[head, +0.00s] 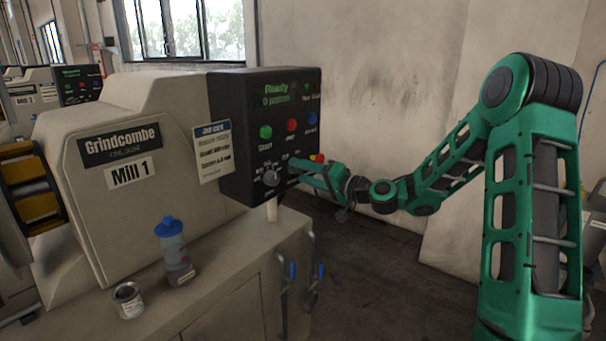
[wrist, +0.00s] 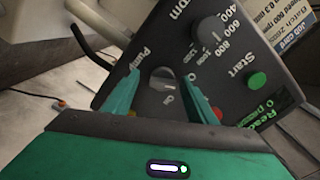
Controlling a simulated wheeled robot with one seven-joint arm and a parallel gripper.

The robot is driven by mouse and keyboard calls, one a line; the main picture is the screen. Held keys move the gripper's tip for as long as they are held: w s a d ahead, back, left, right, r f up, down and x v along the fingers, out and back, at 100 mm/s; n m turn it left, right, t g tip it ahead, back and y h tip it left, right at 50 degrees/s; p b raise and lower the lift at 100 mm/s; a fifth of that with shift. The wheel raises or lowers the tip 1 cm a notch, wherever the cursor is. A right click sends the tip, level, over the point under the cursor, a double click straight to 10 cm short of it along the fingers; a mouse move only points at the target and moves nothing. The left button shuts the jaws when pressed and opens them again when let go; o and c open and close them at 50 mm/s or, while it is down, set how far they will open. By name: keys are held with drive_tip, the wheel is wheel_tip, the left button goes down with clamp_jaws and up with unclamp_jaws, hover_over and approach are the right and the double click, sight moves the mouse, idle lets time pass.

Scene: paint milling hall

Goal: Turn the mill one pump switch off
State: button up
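The Mill 1 control box (head: 235,165) is a dark panel at the right end of the mill. The pump switch (wrist: 163,80) is a grey knob, seen in the wrist view beside the word "Pump", with "On" printed near it. I cannot tell exactly which way it points. My gripper (wrist: 161,85) is open, with one green finger on each side of the switch; contact is not clear. In the head view my gripper (head: 294,164) is at the panel's lower right and hides the switch.
A grey rpm dial (head: 271,178) sits beside the switch. Green start (head: 265,132) and red (head: 291,125) buttons are above. A blue-capped bottle (head: 174,252) and a small tin (head: 128,300) stand on the bench, clear of my arm. Blue-handled valves (head: 292,270) are below.

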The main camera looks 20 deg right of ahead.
drive_tip(key=shift+r, duration=0.1)
drive_tip(key=v, duration=1)
drive_tip(key=shift+s+d+f, duration=0.2)
drive_tip(key=shift+s+d, duration=0.05)
